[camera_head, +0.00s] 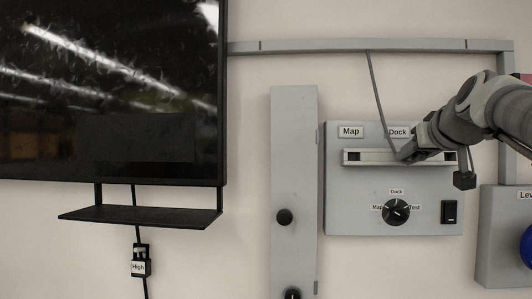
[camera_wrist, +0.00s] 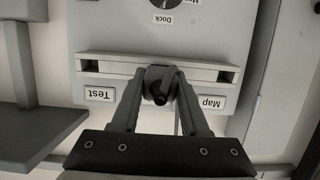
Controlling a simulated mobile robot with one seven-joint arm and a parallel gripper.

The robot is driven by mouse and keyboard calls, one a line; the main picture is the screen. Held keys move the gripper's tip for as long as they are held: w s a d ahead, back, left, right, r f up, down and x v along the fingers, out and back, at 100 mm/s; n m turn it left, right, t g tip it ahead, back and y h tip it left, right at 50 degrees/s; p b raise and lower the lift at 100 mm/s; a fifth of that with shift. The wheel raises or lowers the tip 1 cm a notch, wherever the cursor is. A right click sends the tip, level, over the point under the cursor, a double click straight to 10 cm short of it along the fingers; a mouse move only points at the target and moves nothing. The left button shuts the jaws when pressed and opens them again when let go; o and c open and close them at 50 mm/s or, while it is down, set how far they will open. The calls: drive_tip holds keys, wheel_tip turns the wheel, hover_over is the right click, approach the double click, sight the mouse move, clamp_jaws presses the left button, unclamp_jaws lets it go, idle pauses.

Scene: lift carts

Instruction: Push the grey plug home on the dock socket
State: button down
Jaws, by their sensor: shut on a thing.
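The grey plug (camera_head: 403,155) is at the end of a grey cable that hangs from the conduit above. My gripper (camera_head: 413,146) is shut on it, reaching in from the right. In the wrist view, which looks upside down, my gripper (camera_wrist: 161,82) holds the plug (camera_wrist: 160,72) at the middle of the light socket strip (camera_wrist: 105,66). That middle spot lies below the Dock label (camera_head: 397,132) in the head view. The Dock socket's opening is hidden behind the plug and fingers. I cannot tell how deep the plug sits.
Dark openings show at both strip ends. The grey panel (camera_head: 340,215) carries a rotary knob (camera_head: 396,212) and a black rocker switch (camera_head: 449,212). A black block (camera_head: 464,180) hangs near my arm. A tall grey box (camera_head: 293,150) stands left, a box with a blue button (camera_head: 527,247) right.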

drive_tip(key=shift+r+x, duration=0.1)
drive_tip(key=shift+x, duration=0.55)
drive_tip(key=shift+r+x, duration=0.15)
drive_tip(key=shift+x, duration=0.45)
drive_tip(key=shift+c, duration=1.7)
unclamp_jaws()
drive_tip(key=shift+w, duration=0.15)
drive_tip(key=b+v, duration=0.2)
drive_tip(key=v, duration=1.5)
drive_tip(key=shift+s, duration=0.2)
